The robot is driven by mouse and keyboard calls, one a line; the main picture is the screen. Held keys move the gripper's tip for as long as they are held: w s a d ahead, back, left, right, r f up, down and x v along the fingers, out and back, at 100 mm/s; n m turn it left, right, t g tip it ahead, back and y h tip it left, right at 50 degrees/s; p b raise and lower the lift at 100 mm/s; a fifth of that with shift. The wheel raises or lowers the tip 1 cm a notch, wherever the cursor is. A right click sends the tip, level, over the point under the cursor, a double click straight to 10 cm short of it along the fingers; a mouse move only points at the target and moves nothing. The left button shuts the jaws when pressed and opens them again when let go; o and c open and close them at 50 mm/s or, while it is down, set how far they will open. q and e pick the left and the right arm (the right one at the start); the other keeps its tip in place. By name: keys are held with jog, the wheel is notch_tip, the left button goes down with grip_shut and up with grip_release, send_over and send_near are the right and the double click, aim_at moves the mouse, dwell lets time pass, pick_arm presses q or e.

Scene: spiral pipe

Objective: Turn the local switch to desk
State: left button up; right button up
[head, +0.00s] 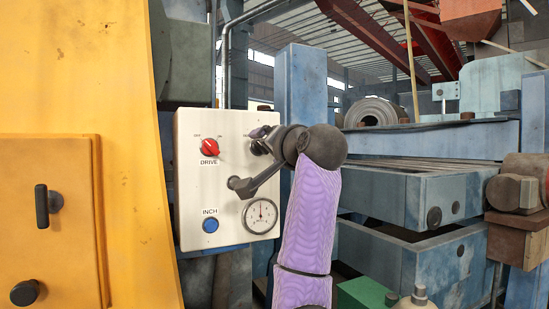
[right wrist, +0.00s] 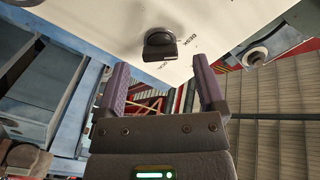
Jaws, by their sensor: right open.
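The white control panel (head: 188,220) faces me in the head view. A black rotary switch (right wrist: 160,44) on it shows in the right wrist view, with the word DESK beside it and a second label that I cannot read clearly. In the head view this switch (head: 258,148) is partly hidden by my right gripper. My right gripper (head: 250,160) is in front of the panel, its two fingers spread apart. In the right wrist view the open gripper (right wrist: 160,66) has the switch just beyond and between its fingertips, with nothing held. My left gripper is not in view.
On the panel are a red DRIVE switch (head: 209,147), a blue INCH button (head: 210,225) and a round gauge (head: 260,216). A yellow cabinet (head: 120,60) stands close on the left. Blue machine frames (head: 390,190) fill the right side.

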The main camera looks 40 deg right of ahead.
pick_arm(q)
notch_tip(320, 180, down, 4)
jog(key=b, duration=0.3)
pick_arm(e)
jog(key=v, duration=0.7)
jog(key=shift+s, duration=0.1)
